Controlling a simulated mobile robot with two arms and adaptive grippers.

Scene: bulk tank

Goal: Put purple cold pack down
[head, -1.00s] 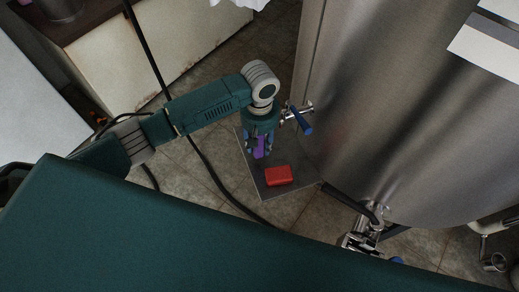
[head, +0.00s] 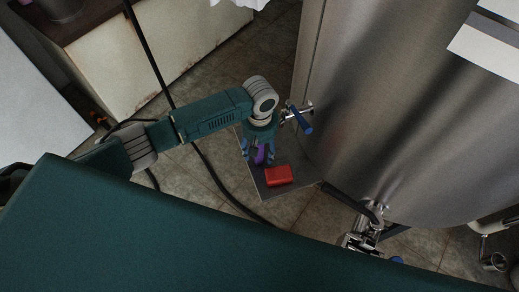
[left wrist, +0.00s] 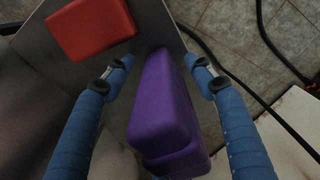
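The purple cold pack (head: 261,155) is between the fingers of my left gripper (head: 259,152), above or on the dark grey mat. In the left wrist view the purple pack (left wrist: 163,105) lies lengthwise between the spread blue fingers. There is a visible gap on each side, so the left gripper (left wrist: 161,66) is open around it. The pack looks tilted; I cannot tell how it rests on the mat. A red pack (head: 278,176) lies flat on the mat close by, and it also shows in the left wrist view (left wrist: 91,27). My right gripper is not in view.
A black hose (head: 215,178) runs along the floor on the left.

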